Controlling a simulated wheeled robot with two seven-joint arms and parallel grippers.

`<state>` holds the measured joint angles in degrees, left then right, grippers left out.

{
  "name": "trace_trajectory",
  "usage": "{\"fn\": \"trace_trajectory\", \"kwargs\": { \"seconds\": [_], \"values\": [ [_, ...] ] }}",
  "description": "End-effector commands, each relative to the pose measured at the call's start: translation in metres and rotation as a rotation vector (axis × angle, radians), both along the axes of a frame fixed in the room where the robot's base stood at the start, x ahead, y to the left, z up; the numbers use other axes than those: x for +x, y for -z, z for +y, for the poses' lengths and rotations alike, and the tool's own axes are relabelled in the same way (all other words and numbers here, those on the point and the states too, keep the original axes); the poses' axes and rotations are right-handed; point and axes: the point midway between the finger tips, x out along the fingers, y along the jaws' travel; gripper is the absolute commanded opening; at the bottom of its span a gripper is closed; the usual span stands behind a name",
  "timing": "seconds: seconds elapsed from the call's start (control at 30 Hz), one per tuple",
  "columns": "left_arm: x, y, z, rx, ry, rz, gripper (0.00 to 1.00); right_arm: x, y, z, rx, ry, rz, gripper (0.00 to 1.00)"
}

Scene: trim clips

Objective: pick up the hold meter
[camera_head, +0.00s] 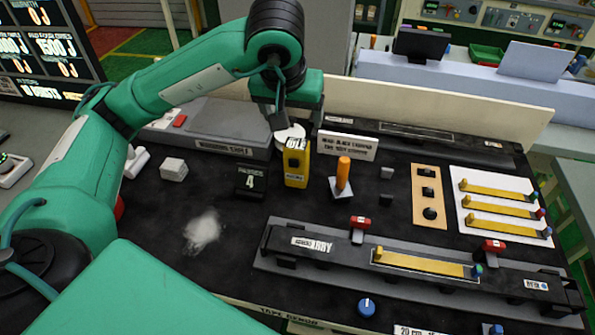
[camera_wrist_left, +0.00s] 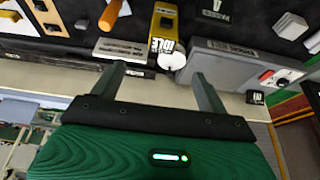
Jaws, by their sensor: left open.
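The hold meter appears to be the yellow upright device (camera_head: 296,168) with a dark display reading IDLE, standing on the black table mat near the middle. It also shows in the wrist view (camera_wrist_left: 164,22), at the top and beyond the fingers. A white round piece (camera_head: 290,134) is right behind it. My left gripper (camera_head: 292,118) is open and empty, above and behind the yellow device, not touching it. In the wrist view both fingers (camera_wrist_left: 159,72) stand apart with the white round piece near the gap between them. My right gripper is not seen.
An orange post (camera_head: 343,174) stands close to the right of the device, and a black card marked 4 (camera_head: 251,182) to its left. A sign plate (camera_head: 347,145) and a grey scale (camera_head: 226,140) are behind. A clip fixture (camera_head: 330,263) lies in front.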

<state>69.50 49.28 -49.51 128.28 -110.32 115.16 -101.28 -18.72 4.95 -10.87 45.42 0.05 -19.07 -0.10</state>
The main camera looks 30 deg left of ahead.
Motion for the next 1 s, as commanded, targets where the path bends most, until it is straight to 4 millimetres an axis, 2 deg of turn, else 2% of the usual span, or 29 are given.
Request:
{"fn": "trace_trajectory", "kwargs": {
  "seconds": [0.03,0.27,0.6,1.0],
  "values": [
    [0.0,0.006,0.0,0.0,0.0,0.0,0.76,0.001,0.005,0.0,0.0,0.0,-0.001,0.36],
    [0.007,0.023,0.002,0.0,-0.001,0.004,0.76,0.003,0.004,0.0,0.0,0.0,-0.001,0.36],
    [0.028,0.074,0.008,0.0,0.0,0.004,0.76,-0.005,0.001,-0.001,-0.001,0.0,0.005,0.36],
    [0.043,0.1,0.016,-0.001,-0.002,0.004,0.76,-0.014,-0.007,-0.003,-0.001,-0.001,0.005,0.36]
  ]
}}
